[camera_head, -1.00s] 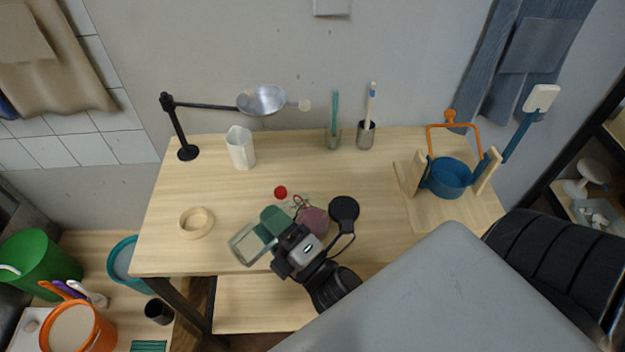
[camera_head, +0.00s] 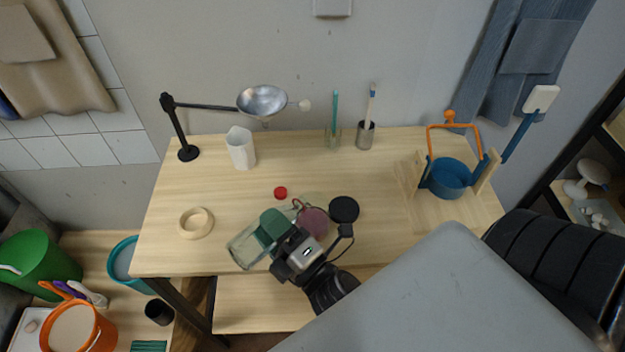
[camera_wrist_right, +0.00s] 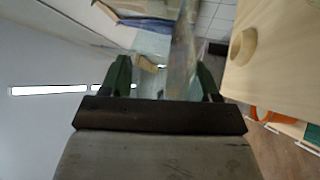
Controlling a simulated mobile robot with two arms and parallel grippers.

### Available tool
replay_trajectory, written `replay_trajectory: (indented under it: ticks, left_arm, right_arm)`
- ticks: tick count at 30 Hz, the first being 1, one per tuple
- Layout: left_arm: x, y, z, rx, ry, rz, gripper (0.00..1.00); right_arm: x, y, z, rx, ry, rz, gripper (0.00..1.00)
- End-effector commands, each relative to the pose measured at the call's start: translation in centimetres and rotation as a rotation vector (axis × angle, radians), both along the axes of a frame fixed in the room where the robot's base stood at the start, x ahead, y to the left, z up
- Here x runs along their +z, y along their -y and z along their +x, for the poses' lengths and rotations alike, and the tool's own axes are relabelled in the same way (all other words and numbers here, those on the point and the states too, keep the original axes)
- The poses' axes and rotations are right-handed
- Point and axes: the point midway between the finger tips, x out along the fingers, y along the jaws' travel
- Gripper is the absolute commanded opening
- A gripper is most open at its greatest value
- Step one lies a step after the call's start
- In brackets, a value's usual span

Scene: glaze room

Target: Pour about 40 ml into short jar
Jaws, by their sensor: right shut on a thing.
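My right gripper (camera_head: 274,236) is shut on a clear, greenish glass vessel (camera_head: 244,249), held over the front middle of the table and tilted to the left. In the right wrist view the see-through vessel (camera_wrist_right: 180,62) sits between the two dark green fingers (camera_wrist_right: 165,80). Its contents cannot be made out. A round mauve thing (camera_head: 315,222) shows just right of the gripper, partly hidden by it; I cannot tell whether it is the short jar. My left gripper is not in view.
On the table (camera_head: 380,240) are a black disc (camera_head: 343,209), a red cap (camera_head: 280,193), a tape ring (camera_head: 196,223), a white pitcher (camera_head: 241,148), a lamp (camera_head: 262,100), two brush holders (camera_head: 366,136) and a blue pot (camera_head: 449,178) in a wooden stand. The left front is mostly clear.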

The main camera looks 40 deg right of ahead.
Motion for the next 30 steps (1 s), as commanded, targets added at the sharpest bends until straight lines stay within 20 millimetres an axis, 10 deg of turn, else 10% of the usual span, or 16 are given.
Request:
replay_trajectory:
  ticks: [3, 30]
  left_arm:
    - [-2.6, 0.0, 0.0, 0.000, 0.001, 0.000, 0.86]
    - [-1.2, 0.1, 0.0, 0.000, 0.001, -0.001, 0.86]
  right_arm:
    - [-2.3, -1.0, -0.5, -0.030, 0.017, -0.101, 0.32]
    - [-0.3, 0.2, -0.2, -0.025, 0.099, -0.426, 0.32]
